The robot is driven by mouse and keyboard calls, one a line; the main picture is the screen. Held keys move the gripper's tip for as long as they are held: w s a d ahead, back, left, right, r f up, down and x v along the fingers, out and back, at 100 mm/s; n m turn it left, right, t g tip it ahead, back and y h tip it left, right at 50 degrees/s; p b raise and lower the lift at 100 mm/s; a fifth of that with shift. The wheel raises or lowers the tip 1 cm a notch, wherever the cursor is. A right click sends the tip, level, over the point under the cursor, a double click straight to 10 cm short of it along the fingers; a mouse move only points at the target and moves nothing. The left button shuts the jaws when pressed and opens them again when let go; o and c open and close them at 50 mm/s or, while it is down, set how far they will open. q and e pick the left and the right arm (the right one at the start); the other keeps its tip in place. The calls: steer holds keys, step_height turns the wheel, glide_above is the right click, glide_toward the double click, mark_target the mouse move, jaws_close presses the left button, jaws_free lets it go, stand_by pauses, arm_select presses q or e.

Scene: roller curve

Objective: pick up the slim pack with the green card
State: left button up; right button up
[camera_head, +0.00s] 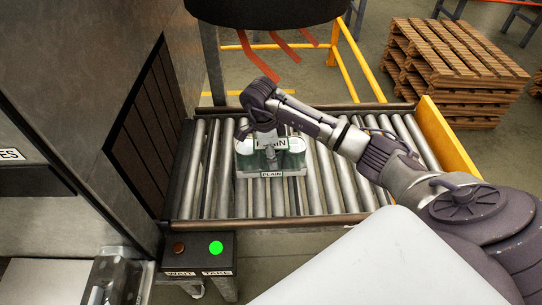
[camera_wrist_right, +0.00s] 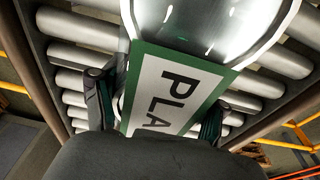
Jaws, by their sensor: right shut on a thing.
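In the right wrist view the card (camera_wrist_right: 180,92) fills the middle, reading PLA, between the two fingers of my right gripper (camera_wrist_right: 155,115). The gripper is shut on the pack from above. A clear cylinder (camera_wrist_right: 205,25) shows beyond the card. My left gripper is not in view.
The roller conveyor (camera_head: 340,175) has bare rollers right of the pack and a yellow end plate (camera_head: 446,135). A box with a lit green lamp (camera_head: 216,247) is in front. Orange strips (camera_head: 258,62) hang behind; pallets (camera_head: 455,65) stand back right.

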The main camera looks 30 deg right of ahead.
steer(key=shift+w+r, duration=0.15)
steer(key=shift+r, duration=0.05)
